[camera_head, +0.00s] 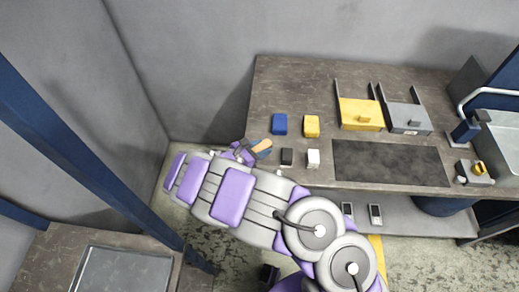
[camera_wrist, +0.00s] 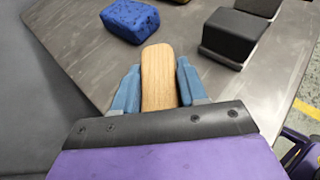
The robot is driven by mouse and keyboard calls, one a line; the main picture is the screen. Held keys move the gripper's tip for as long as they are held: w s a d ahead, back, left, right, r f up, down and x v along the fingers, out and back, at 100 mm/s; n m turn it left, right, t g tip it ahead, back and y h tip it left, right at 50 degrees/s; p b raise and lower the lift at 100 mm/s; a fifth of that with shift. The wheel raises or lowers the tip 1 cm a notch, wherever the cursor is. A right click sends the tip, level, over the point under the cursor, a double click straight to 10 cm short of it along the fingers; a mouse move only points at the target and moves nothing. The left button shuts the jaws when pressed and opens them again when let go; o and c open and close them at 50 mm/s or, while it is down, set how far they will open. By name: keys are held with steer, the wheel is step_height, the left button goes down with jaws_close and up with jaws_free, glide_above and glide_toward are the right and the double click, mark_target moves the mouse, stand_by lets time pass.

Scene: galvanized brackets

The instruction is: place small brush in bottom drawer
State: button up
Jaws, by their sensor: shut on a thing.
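The small brush shows as a tan wooden piece (camera_head: 263,145) at the left end of the workbench. In the wrist view its wooden body (camera_wrist: 158,75) stands between the two blue fingers of my gripper (camera_wrist: 157,88). My gripper is shut on it. No bristles are visible. In the head view my gripper (camera_head: 252,151) is over the bench's left front corner. I cannot pick out a bottom drawer for sure. A yellow unit (camera_head: 361,121) and a grey unit (camera_head: 408,125), each with a small knob and dark rails, are at the back right of the bench.
A blue block (camera_head: 280,124), yellow block (camera_head: 312,126), black block (camera_head: 287,157) and white block (camera_head: 313,158) sit near my gripper. A dark mat (camera_head: 390,163) lies to the right. A lower shelf (camera_head: 410,222) holds two small devices. A blue post (camera_head: 75,135) is at left.

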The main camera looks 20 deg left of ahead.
mark_target(256, 150)
steer(key=o, duration=1.1)
steer(key=p+v, duration=0.4)
steer(key=v, duration=0.2)
steer(key=shift+s+a+r+p, duration=0.15)
steer(key=shift+r+p, duration=0.15)
steer(key=shift+p, duration=0.1)
steer(key=shift+s+a, duration=0.2)
steer(key=shift+s, duration=0.25)
